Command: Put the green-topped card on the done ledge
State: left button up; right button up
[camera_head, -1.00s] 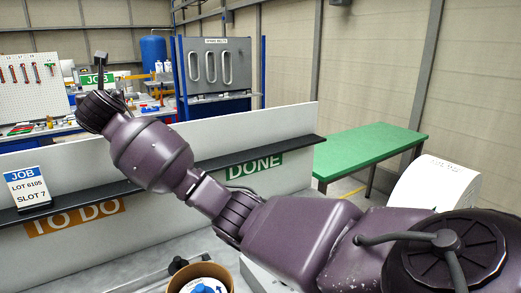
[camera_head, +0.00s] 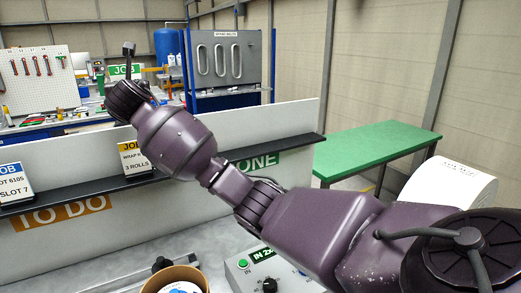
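The green-topped card (camera_head: 124,70) shows its green JOB band just behind the upright finger of my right gripper (camera_head: 128,68), raised above the ledge; its lower part is hidden by the gripper. My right arm reaches in from the right, and the gripper appears shut on the card. The dark ledge (camera_head: 88,191) runs along a white panel. Its done part (camera_head: 302,141) is above the green DONE sign (camera_head: 268,161), which my arm partly covers. My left gripper is not in view.
A blue-topped card (camera_head: 12,184) and a yellow-topped card (camera_head: 134,158) stand on the ledge above the orange TO DO sign (camera_head: 60,211). A control box (camera_head: 245,273), a cardboard tube (camera_head: 205,275) and a white roll (camera_head: 452,186) are near. The visible done ledge is clear.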

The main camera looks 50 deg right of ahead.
aim_at(269, 147)
jog(key=k+l, duration=0.1)
jog(key=l, duration=0.35)
jog(key=k+l, duration=0.1)
jog(key=l, duration=0.4)
jog(key=k+l, duration=0.1)
jog(key=l, duration=0.35)
jog(key=k+l, duration=0.1)
jog(key=l, duration=0.35)
